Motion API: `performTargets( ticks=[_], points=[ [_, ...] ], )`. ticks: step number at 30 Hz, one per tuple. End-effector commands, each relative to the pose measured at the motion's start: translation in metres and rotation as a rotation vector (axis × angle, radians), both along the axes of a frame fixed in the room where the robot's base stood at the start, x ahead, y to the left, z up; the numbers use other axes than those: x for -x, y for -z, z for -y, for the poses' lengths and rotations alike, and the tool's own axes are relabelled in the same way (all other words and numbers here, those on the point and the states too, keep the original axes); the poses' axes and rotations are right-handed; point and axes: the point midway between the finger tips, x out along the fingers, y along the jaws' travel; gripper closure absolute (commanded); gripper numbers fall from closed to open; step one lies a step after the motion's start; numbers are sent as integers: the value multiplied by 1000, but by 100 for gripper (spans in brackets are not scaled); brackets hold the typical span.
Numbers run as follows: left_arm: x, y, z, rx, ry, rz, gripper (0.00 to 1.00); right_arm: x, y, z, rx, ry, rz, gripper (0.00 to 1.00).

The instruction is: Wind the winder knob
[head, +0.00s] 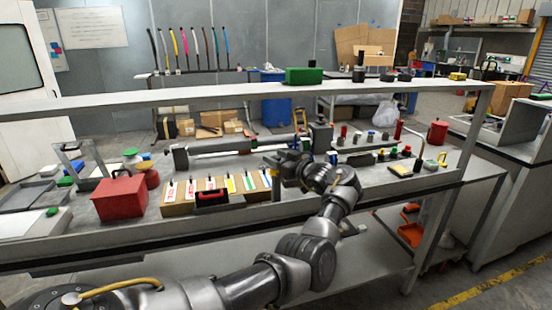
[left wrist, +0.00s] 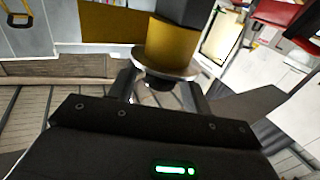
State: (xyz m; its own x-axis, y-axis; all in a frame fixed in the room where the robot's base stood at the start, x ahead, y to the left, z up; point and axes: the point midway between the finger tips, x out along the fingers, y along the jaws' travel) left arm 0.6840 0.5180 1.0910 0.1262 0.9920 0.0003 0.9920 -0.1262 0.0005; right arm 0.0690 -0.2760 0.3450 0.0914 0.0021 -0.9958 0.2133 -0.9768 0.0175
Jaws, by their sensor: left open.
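My left gripper (head: 280,172) reaches over the bench from the right and points left, just in front of the long roller device (head: 225,147). In the left wrist view its two dark fingers (left wrist: 162,92) stand apart. Just beyond and between them is a gold cylinder (left wrist: 172,45) with a pale rim and a dark round end, which may be the winder knob. I cannot tell whether the fingers touch it. A dark block sits above the cylinder. In the head view my gripper and wrist hide most of this spot. My right gripper is not in view.
A red box (head: 119,198) stands at the left of the bench. A cardboard tray of labelled strips (head: 190,208) lies left of my gripper. Several small bottles and knobs stand to the right. A shelf (head: 250,90) with a green box (head: 304,76) spans above.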

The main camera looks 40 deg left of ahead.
Motion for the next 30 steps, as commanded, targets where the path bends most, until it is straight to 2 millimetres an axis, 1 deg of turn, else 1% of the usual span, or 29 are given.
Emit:
performTargets(
  ticks=[5,9,12,15,18,21,30],
  points=[
    [3,3,29,1,4,2,51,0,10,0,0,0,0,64],
    [7,4,58,1,3,3,51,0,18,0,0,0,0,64],
    [9,3,75,1,3,1,51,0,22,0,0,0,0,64],
    [11,2,89,0,3,2,51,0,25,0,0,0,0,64],
    [12,1,98,0,1,2,51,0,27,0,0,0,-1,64],
    [13,0,102,0,0,1,51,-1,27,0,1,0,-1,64],
    [13,1,103,-1,1,0,51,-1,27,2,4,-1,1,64]
  ],
)
